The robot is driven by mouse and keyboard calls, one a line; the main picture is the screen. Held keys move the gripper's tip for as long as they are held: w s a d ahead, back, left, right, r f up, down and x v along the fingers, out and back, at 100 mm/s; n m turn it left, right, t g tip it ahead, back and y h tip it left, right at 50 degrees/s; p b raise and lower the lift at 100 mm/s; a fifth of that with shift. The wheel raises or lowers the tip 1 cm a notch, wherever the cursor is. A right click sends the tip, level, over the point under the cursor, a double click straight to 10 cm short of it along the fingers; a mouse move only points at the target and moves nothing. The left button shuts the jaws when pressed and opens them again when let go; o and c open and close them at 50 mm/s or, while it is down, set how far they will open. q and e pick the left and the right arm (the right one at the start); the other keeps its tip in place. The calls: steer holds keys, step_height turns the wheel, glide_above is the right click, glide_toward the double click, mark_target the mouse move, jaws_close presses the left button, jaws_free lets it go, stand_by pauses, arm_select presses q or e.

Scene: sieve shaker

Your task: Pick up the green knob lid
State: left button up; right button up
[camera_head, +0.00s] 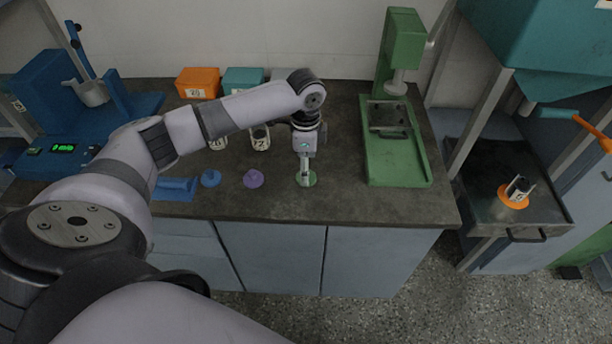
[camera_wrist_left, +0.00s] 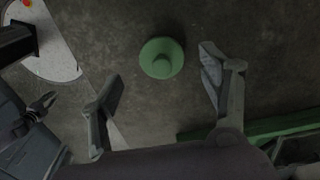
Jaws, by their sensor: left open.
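The green knob lid (camera_wrist_left: 162,58) lies on the dark bench top, round with a raised knob in its middle. In the head view the lid (camera_head: 311,181) is partly hidden behind my left gripper (camera_head: 304,180), which points down over it. In the left wrist view my left gripper (camera_wrist_left: 161,92) is open, with one finger on each side and the lid between and a little beyond the fingertips. No contact with the lid shows.
A purple lid (camera_head: 253,179) and a blue lid (camera_head: 210,178) lie to the left. A green machine (camera_head: 424,170) stands close on the right. Numbered containers (camera_head: 260,139) stand behind my arm. The bench's front edge is near the lid.

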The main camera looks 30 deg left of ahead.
mark_target(312, 177)
arm_select(q)
step_height(312, 177, down, 3)
steer(key=shift+f, duration=0.2)
steer(key=c, duration=1)
